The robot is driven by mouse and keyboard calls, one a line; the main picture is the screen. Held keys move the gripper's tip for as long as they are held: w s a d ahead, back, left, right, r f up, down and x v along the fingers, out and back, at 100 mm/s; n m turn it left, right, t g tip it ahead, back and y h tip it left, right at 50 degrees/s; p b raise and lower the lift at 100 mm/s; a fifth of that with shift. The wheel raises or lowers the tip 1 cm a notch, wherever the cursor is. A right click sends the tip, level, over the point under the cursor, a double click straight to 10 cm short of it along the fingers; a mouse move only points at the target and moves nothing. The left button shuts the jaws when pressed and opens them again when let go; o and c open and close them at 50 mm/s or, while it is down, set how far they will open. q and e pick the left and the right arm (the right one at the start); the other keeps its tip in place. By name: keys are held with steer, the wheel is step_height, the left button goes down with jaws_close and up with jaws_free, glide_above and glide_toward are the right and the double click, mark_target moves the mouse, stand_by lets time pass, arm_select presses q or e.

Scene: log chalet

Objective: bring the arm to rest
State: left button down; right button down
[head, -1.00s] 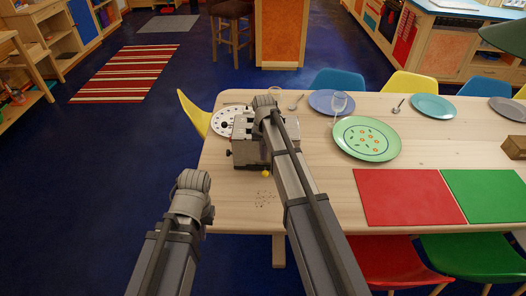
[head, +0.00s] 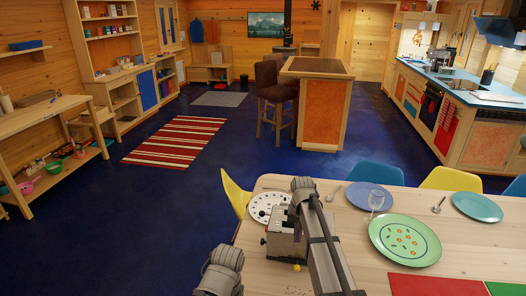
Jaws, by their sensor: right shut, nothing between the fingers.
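My right arm (head: 322,240) reaches up from the bottom over the near left part of the light wooden table (head: 360,265). My right gripper is at this arm, shut with nothing in it; its fingers are hard to make out against the arm. A grey metal box-like appliance (head: 284,245) with a yellow knob stands on the table beside and partly behind the arm. I cannot tell whether they touch. My left arm (head: 220,274) shows only as a rounded joint at the bottom edge, left of the table. The left gripper is not visible.
A white dial-like disc (head: 267,206), a green patterned plate (head: 404,240), a glass (head: 376,199), and blue (head: 362,195) and teal (head: 477,206) plates are on the table. A yellow chair (head: 236,197) stands at its left end. The blue floor (head: 100,235) on the left is open.

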steer(key=s+a+n, duration=0.3)
steer(key=s+a, duration=0.3)
steer(key=s, duration=0.7)
steer(key=s+a+n+h, duration=0.1)
steer(key=s+a+n, duration=0.2)
steer(key=s+a, duration=0.4)
steer(key=s, duration=0.6)
steer(key=shift+n, duration=0.4)
steer(key=shift+a+r, duration=0.1)
